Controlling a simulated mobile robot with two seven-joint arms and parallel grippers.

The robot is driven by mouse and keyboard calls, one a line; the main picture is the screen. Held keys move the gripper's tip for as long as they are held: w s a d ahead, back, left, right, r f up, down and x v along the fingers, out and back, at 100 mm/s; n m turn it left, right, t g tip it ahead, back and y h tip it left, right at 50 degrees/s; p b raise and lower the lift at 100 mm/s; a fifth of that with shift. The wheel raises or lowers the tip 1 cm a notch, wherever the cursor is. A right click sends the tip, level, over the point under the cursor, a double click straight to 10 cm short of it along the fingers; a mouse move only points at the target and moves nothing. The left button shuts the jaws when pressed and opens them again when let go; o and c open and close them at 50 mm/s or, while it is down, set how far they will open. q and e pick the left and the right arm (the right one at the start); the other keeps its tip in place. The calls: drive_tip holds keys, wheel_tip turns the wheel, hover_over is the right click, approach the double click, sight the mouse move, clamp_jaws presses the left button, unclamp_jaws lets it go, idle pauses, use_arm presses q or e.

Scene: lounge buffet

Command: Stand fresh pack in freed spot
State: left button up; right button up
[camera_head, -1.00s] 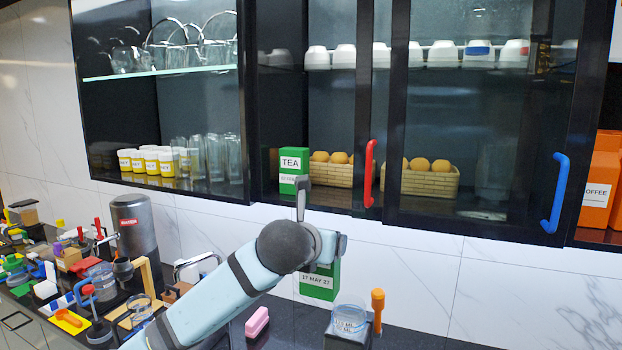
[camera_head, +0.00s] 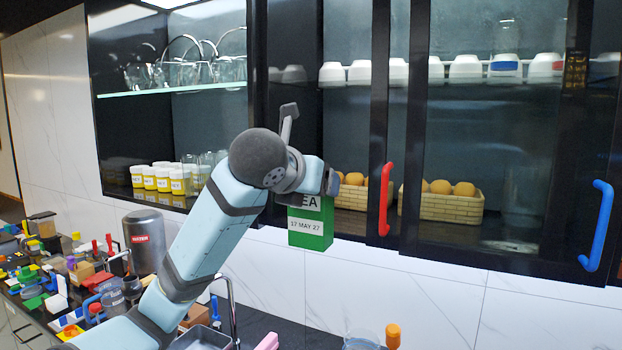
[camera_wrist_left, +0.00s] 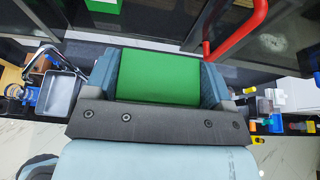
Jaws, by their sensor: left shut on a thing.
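The held green tea pack (camera_head: 311,232) has white labels; the lower one reads "17 MAY 27" and the upper one is partly covered. My left gripper (camera_head: 318,180) is shut on its top, and the pack hangs upright in front of the cabinet's lower edge. In the left wrist view the pack's green top (camera_wrist_left: 158,77) lies between the two fingers. Another green surface (camera_wrist_left: 103,5) shows at the top of that view, apart from the held pack. In the head view my arm covers the shelf area left of the egg basket. My right gripper is not in view.
The black cabinet has a red handle (camera_head: 385,198) and a blue handle (camera_head: 597,226) close to the right. Egg-like items sit in a basket (camera_head: 438,206). Yellow jars (camera_head: 163,179) stand on the lower left shelf. The counter at left is cluttered.

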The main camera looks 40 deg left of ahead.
use_arm(q)
drive_tip(key=shift+w+a, duration=0.15)
drive_tip(key=shift+w, duration=0.25)
drive_tip(key=w+a+f, duration=0.1)
drive_tip(key=w+a, duration=0.1)
drive_tip(key=w, duration=0.8)
drive_tip(key=w+a, duration=0.3)
drive_tip(key=w, duration=0.7)
drive_tip(key=shift+w+f, duration=0.25)
drive_tip(key=shift+f, duration=0.1)
drive_tip(key=shift+f, duration=0.65)
drive_tip(key=o, duration=1.2)
drive_tip(key=shift+d, duration=0.1)
drive_tip(key=shift+c, duration=0.2)
drive_tip(key=shift+s, duration=0.1)
drive_tip(key=v, duration=1.4)
drive_tip(key=shift+f, duration=0.1)
